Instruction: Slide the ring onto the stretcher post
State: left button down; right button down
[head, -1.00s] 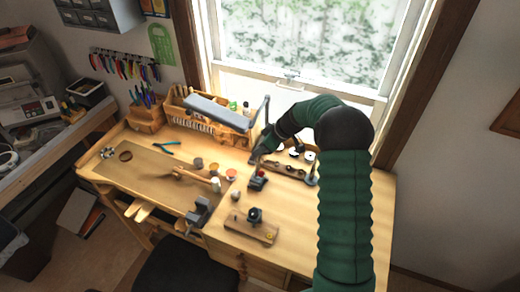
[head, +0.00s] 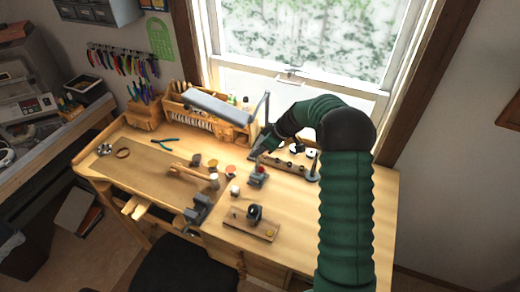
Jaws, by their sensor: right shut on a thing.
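My right gripper (head: 255,156) reaches in from the right over the middle of the bench, pointing down and left. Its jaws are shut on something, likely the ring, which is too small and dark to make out. Just below the fingertips stands a small device with a dark base and a red part (head: 260,169); it looks like the stretcher, but its post is not clear. I cannot tell whether the gripper touches it. My left gripper is not in view.
The wooden bench (head: 320,231) has free room at its right front. A board with a dark fixture (head: 254,214), a vise (head: 198,208), small jars (head: 214,181) and a lamp (head: 220,108) stand near the gripper. A window (head: 305,40) is behind.

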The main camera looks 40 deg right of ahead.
jog(key=shift+f, duration=0.3)
jog(key=c, duration=1.2)
grip_release()
jog(key=shift+o, duration=0.2)
jog(key=b+v, duration=0.4)
jog(key=v, duration=1.2)
jog(key=shift+s+d+r, duration=0.2)
jog(key=shift+r, duration=0.1)
